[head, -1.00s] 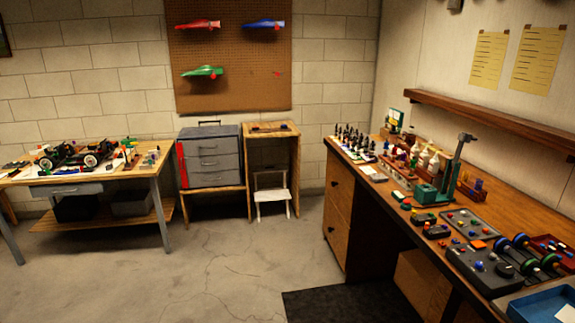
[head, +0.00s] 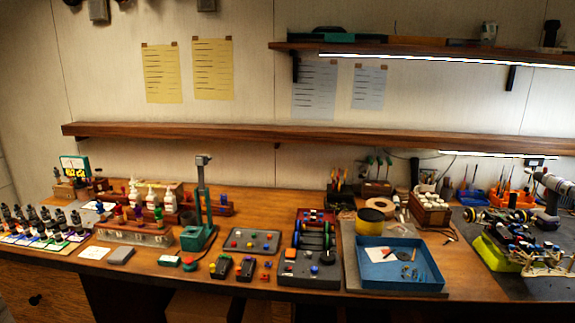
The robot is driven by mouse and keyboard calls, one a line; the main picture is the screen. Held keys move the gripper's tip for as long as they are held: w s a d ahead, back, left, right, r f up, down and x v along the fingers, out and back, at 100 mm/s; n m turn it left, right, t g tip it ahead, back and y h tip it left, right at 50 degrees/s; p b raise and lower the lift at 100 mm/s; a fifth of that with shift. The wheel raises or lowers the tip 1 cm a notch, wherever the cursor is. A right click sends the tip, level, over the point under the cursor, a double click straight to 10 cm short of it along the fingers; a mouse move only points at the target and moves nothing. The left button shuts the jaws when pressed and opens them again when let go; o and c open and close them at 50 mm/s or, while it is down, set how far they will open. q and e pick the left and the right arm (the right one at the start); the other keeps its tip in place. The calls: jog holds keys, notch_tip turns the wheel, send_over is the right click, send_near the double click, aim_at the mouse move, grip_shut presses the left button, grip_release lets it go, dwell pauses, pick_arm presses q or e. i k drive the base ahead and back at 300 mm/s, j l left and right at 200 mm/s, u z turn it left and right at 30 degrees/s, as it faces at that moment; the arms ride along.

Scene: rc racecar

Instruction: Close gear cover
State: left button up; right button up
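An RC car chassis (head: 510,238) with dark parts and wheels sits at the far right of the bench on a dark mat. It is on or beside a yellow-green stand (head: 495,254), and its front right part has a pale metal frame. The gear cover is too small to make out, so I cannot tell whether it is open or shut. Neither of my grippers shows in the head view.
The wooden bench (head: 265,215) runs along the wall. A blue tray (head: 400,282), a dark control box (head: 305,270), a green press (head: 198,235) and a bottle rack (head: 135,235) stand on it. A grey tool (head: 550,190) stands behind the car. Shelves (head: 330,138) hang above.

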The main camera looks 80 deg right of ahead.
aim_at(513, 199)
jog(key=z, duration=2.5)
jog(key=j, duration=0.1)
